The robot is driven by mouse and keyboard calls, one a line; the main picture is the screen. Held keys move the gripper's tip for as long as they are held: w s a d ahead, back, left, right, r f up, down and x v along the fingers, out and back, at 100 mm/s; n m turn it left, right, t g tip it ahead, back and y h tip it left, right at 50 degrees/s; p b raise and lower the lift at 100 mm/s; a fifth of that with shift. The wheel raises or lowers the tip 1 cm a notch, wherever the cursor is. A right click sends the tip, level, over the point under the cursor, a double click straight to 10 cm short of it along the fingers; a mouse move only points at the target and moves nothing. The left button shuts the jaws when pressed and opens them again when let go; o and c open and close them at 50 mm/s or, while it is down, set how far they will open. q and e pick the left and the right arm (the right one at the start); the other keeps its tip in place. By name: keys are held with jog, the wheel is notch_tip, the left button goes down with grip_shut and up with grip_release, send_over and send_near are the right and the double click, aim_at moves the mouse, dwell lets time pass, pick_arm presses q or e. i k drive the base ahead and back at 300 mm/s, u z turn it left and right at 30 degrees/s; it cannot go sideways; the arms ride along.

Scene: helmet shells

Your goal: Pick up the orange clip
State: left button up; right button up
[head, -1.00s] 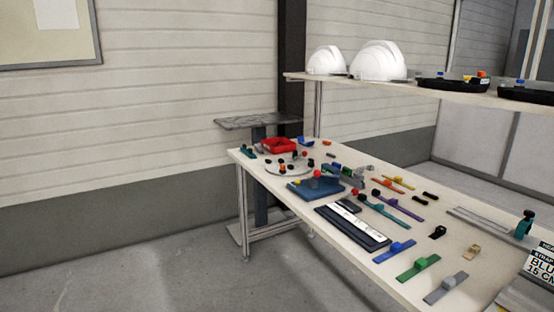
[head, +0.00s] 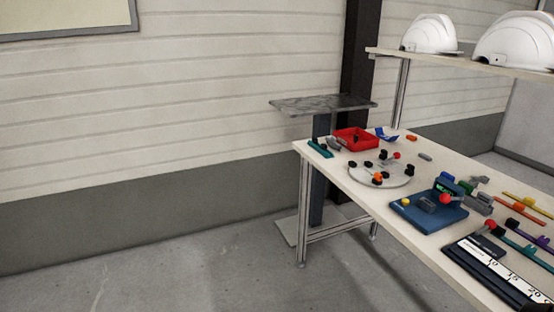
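Several small orange things show, and I cannot tell for sure which is the orange clip. One small orange piece (head: 411,138) lies at the far edge of the table, right of the blue holder. An orange piece (head: 378,177) is among black pieces on the round pale plate (head: 358,173). An orange strip (head: 513,215) with a raised block lies at the right, beside a yellow strip (head: 527,204). Neither of my grippers is in view.
The table (head: 345,196) runs to the lower right. A red tray (head: 355,139), a blue device (head: 428,216) and a black ruler board (head: 490,268) stand on it. A grey stand (head: 323,104) is behind its left end. White helmets (head: 430,34) sit on a shelf above. Floor at left is clear.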

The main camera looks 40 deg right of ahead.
aim_at(379, 177)
jog(key=z, duration=0.3)
jog(key=i, duration=1.5)
jog(key=z, duration=0.95)
